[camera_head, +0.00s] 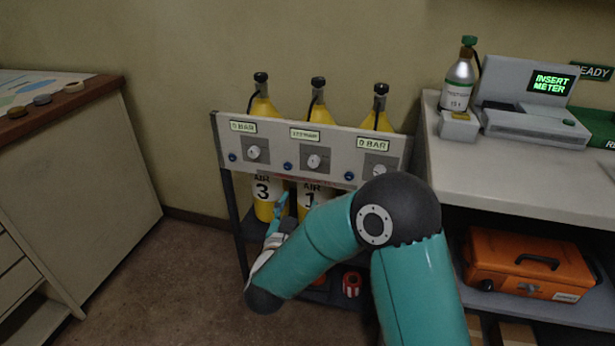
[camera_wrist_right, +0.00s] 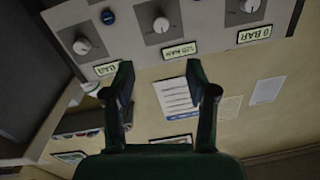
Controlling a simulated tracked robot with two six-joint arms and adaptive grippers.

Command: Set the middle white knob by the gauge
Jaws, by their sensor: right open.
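The middle white knob (camera_head: 314,161) sits on a grey square plate in the pale panel, with a lit gauge display (camera_head: 305,135) above it. The display's number is too small to read surely. In the right wrist view, which is turned over, the middle knob (camera_wrist_right: 161,25) and its display (camera_wrist_right: 180,50) lie beyond the fingertips. In the head view my right gripper (camera_head: 281,212) shows small, below the panel. My left gripper is not in view.
Similar white knobs stand left (camera_head: 254,152) and right (camera_head: 380,171) on the panel (camera_head: 285,158), both under displays reading 0 BAR. Yellow air cylinders (camera_head: 262,105) stand behind. A counter (camera_head: 520,180) with a meter device (camera_head: 535,122) and bottle is at right.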

